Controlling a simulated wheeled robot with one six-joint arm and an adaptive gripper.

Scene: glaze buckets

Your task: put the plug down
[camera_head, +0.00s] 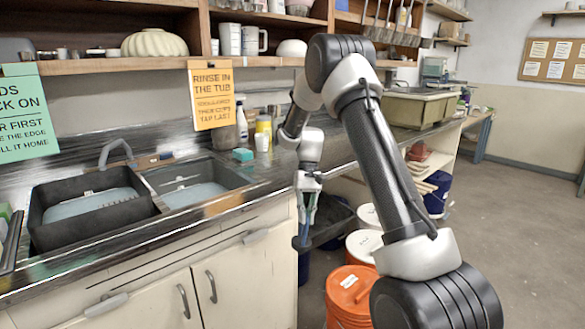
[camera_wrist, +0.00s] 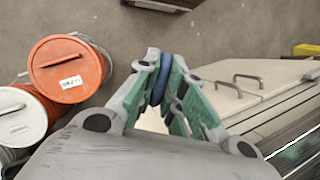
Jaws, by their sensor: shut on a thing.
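My gripper (camera_head: 307,207) points down in front of the counter edge, clear of the cabinet front. It is shut on the plug, whose blue part (camera_wrist: 161,78) shows between the green-padded fingers in the wrist view. In the head view a narrow blue piece and a dark end, apparently the plug (camera_head: 303,243), hang below the fingertips, above the floor. Most of the plug is hidden by the fingers in the wrist view.
A double sink (camera_head: 95,205) is set in the counter at left. An orange-lidded bucket (camera_head: 349,290), also in the wrist view (camera_wrist: 68,70), and white-lidded buckets (camera_head: 364,245) stand by the cabinets. A black tub (camera_head: 332,222) is behind my gripper. Floor at right is open.

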